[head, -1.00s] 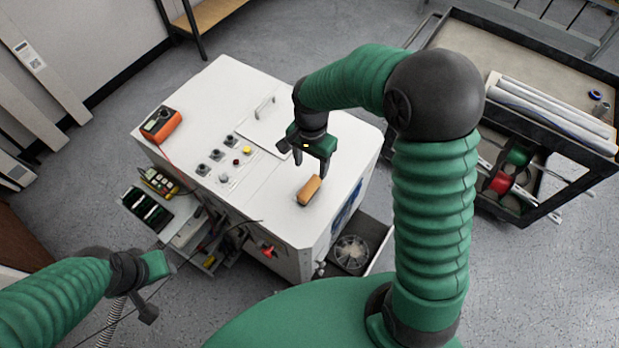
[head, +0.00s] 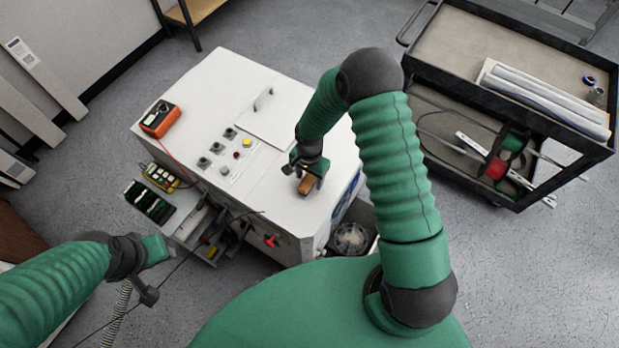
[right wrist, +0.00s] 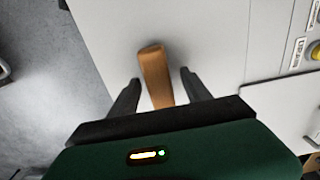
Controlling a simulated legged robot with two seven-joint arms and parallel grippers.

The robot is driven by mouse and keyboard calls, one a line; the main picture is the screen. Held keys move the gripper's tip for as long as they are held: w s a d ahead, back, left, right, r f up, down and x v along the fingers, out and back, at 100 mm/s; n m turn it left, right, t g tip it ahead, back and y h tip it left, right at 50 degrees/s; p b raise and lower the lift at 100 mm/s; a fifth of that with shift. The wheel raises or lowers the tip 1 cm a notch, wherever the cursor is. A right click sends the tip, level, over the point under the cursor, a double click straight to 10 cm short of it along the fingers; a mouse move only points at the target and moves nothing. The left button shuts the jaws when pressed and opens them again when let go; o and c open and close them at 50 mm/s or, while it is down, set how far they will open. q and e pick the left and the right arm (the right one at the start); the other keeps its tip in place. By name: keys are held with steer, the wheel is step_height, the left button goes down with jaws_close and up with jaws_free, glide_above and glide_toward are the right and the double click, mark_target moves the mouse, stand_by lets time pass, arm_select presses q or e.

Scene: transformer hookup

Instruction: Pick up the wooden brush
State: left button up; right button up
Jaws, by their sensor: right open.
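The wooden brush (head: 307,184) lies on the white top of the cabinet (head: 275,208), near its front right edge. In the right wrist view the brush's tan wooden body (right wrist: 155,75) stands between my two dark fingers, with a gap on each side. My right gripper (head: 305,178) is open and low over the brush; its fingertips also show in the right wrist view (right wrist: 160,76). The near end of the brush is hidden by the gripper's body. My left gripper (head: 160,272) is at the lower left, away from the cabinet; its jaws are not clear.
An orange meter (head: 160,118) sits at the cabinet's left corner. Knobs and a yellow button (head: 247,143) lie left of the right gripper. A flat panel with a handle (head: 264,99) is behind. A black cart (head: 450,60) stands at the right.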

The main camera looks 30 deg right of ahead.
mark_target(311, 178)
steer(key=shift+s+a+r, duration=0.1)
steer(key=shift+c, duration=0.7)
steer(key=c, duration=0.7)
steer(key=shift+d, duration=0.2)
jaws_close()
steer(key=shift+r+b, duration=0.35)
steer(key=shift+r, duration=0.25)
steer(key=shift+s+r+b, duration=0.2)
steer(key=shift+r+b, duration=0.25)
steer(key=shift+r, duration=0.6)
steer(key=s+d+r+b, duration=0.1)
steer(key=s+d+b, duration=0.1)
steer(key=s, duration=1.3)
steer(key=shift+d+r+b, duration=0.3)
steer(key=shift+d+b, duration=0.05)
steer(key=shift+b, duration=0.05)
steer(key=shift+s, duration=0.1)
